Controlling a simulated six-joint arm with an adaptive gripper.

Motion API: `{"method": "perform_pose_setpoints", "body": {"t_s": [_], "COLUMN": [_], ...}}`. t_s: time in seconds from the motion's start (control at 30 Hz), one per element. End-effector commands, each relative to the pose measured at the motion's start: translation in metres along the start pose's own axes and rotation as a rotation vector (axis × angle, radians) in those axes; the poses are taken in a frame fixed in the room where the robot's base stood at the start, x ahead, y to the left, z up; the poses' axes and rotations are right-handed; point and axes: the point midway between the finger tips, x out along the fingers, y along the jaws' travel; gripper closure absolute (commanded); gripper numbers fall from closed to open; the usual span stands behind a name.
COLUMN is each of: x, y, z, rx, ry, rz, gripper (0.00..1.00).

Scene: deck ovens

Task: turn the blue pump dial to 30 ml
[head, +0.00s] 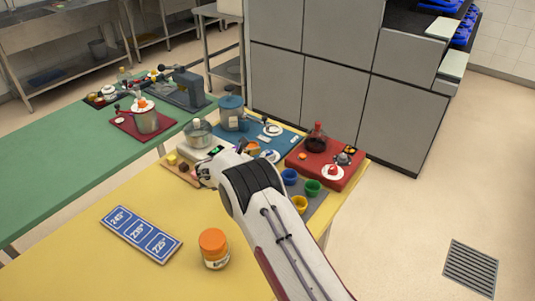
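A white disc with a small blue knob (270,155) sits at the front edge of the blue board (288,139), just right of my wrist. It looks like the blue pump dial, but its scale is too small to read. A blue-grey lidded container (232,113) stands at the back of that board. My gripper (203,174) is left of the dial, over the small wooden board, apart from the dial. Its fingers are small and partly hidden by the wrist, so I cannot tell whether they are open.
A red board (303,162) on the right holds a dark red flask (316,138) and a red-knobbed dial (333,172). Blue, green and yellow cups stand beside my arm. A steel pot (198,132) is behind my gripper. An orange-lidded jar (214,248) and blue temperature sign (141,234) are in front.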

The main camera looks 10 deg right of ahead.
Motion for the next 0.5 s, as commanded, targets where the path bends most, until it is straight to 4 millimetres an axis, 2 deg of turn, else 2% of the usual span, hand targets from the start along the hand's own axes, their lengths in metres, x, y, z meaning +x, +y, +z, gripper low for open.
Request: {"method": "perform_pose_setpoints", "body": {"t_s": [0.2,0.5], "x": [0.021,0.033], "y": [-0.001,-0.001], "z": [0.0,0.001], "rx": [0.001,0.002], "ry": [-0.001,0.0], "rz": [-0.002,-0.001], "gripper": [0.61,0.61]}}
